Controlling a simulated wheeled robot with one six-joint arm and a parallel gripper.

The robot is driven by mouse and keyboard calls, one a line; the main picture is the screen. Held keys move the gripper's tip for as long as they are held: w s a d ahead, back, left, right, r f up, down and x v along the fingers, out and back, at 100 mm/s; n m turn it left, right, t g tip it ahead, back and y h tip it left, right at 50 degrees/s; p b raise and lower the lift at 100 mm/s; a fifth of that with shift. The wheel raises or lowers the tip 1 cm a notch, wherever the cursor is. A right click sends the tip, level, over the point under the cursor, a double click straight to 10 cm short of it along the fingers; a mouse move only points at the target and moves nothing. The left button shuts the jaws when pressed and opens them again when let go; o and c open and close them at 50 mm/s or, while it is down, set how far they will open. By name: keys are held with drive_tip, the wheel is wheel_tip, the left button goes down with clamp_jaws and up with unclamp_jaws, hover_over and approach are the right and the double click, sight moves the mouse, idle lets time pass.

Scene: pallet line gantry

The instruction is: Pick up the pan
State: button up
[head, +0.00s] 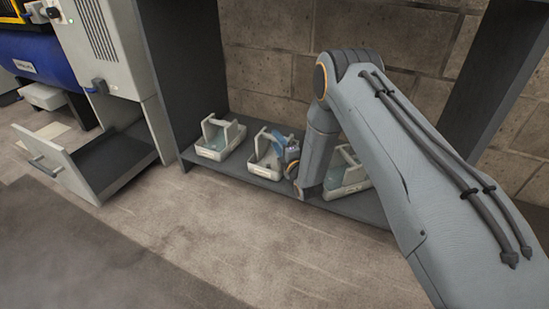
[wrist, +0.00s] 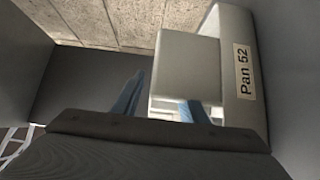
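Several pale pans with raised handles stand on a low dark shelf. The middle pan (head: 259,164) has my gripper (head: 284,143) at its right side, with the blue fingers over it. In the wrist view the near pan (wrist: 237,55) carries the label "Pan 52". My gripper (wrist: 162,97) shows two blue fingers spread apart. The left finger is beside the pan's pale block-like part. The right finger is partly hidden behind that part. I see no clear grip, and contact cannot be told.
Another pan (head: 217,151) stands to the left and one (head: 345,187) to the right, partly behind my arm. The dark shelf (head: 235,172) has upright side panels and a block wall behind. An open drawer (head: 75,170) juts out at left. The floor in front is clear.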

clamp_jaws()
